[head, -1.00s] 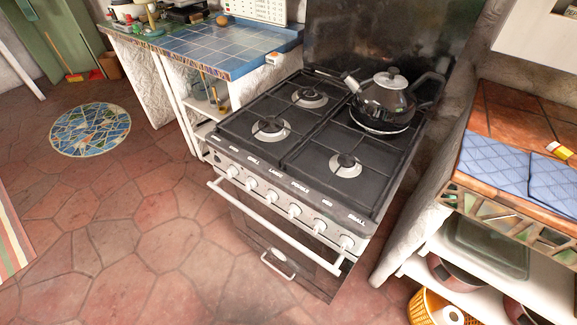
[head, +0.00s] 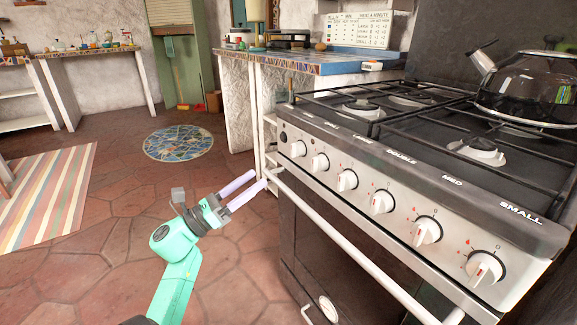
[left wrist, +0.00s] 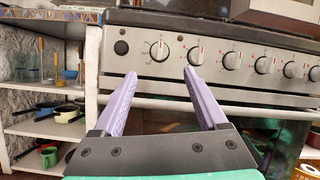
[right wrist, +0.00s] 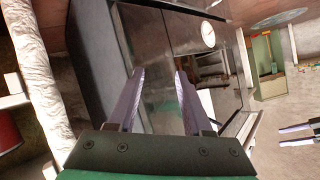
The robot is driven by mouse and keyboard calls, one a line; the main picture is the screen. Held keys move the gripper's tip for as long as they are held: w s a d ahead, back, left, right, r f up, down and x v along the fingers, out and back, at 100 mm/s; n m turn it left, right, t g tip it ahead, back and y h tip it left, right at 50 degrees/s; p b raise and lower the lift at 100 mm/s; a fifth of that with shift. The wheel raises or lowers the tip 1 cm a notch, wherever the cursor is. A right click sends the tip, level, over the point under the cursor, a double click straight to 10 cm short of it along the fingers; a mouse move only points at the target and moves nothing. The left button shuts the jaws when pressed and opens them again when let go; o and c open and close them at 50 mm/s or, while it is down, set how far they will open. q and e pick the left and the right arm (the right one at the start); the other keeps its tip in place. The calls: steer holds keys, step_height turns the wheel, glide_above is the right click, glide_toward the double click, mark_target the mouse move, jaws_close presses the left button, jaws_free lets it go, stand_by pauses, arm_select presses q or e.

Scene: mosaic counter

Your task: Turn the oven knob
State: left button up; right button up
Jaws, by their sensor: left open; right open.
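The oven knob (head: 298,149) is the leftmost of a row of white knobs on the stove's silver front panel. It also shows in the left wrist view (left wrist: 159,51). My left gripper (head: 259,180) is open and empty, in front of the stove's left end and apart from the knob. In the left wrist view the knob shows between and beyond its two lilac fingertips (left wrist: 160,73). My right gripper (right wrist: 159,72) is open and empty; it shows only in its own wrist view, with dark stove surfaces beyond it.
A white handle bar (head: 345,247) runs along the front below the knobs. A kettle (head: 530,85) stands on the hob at right. The blue-tiled counter (head: 345,62) is left of the stove.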

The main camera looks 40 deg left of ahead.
mark_target(296, 150)
arm_select(q)
steer(key=x, duration=1.1)
steer(key=shift+w, duration=0.3)
jaws_close()
